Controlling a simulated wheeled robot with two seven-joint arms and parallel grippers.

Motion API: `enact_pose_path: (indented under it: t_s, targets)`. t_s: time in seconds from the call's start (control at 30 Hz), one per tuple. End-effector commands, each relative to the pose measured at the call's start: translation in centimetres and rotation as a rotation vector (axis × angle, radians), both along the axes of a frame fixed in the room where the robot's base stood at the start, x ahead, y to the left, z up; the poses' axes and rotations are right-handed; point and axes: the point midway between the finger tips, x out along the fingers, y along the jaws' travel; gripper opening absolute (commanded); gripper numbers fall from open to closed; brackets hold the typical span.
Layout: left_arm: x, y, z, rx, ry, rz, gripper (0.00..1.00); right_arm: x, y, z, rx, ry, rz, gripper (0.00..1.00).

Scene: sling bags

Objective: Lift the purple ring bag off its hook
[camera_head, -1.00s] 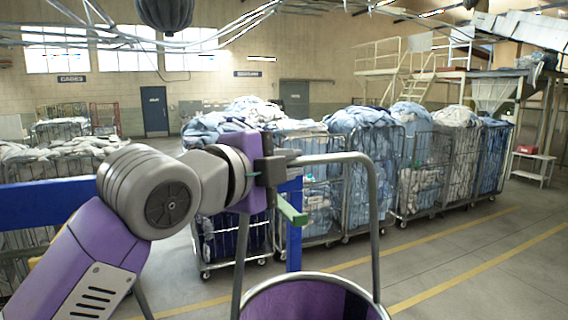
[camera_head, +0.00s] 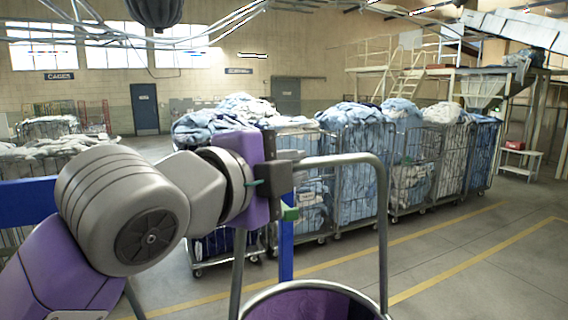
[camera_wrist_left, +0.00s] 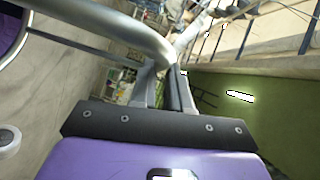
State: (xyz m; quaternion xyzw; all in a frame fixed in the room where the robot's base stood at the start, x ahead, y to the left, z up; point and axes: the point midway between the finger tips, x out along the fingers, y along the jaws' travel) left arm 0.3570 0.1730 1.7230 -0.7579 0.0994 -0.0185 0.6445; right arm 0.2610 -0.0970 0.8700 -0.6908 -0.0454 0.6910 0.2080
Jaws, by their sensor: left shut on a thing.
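The purple ring bag (camera_head: 312,303) hangs at the bottom centre of the head view, its round grey rim facing up. A grey tube handle (camera_head: 382,225) arches above it. My left gripper (camera_head: 288,166) is shut on the upper left of this handle. In the left wrist view the fingers (camera_wrist_left: 172,92) close on the grey tube (camera_wrist_left: 110,25), and the bag's rim shows at the left edge (camera_wrist_left: 14,42). A green piece (camera_head: 290,213), perhaps the hook, shows just below the gripper by a blue post (camera_head: 287,245). Whether the handle touches it is hidden. My right gripper is out of view.
Several wire cages of blue and white laundry (camera_head: 362,165) stand in a row behind the bag. A blue bar (camera_head: 28,204) crosses at left. A dark hanging sling bag (camera_head: 155,12) is at the top. The floor at right (camera_head: 480,270) is clear.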

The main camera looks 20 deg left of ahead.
Motion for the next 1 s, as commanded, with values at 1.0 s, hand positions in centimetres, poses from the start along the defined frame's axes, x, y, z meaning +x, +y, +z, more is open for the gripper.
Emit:
enact_pose_path:
  t_s: [1.0]
  targets:
    - [-5.5, -5.3, 0.2, 0.0, -0.005, -0.001, 0.0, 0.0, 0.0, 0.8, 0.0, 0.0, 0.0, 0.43]
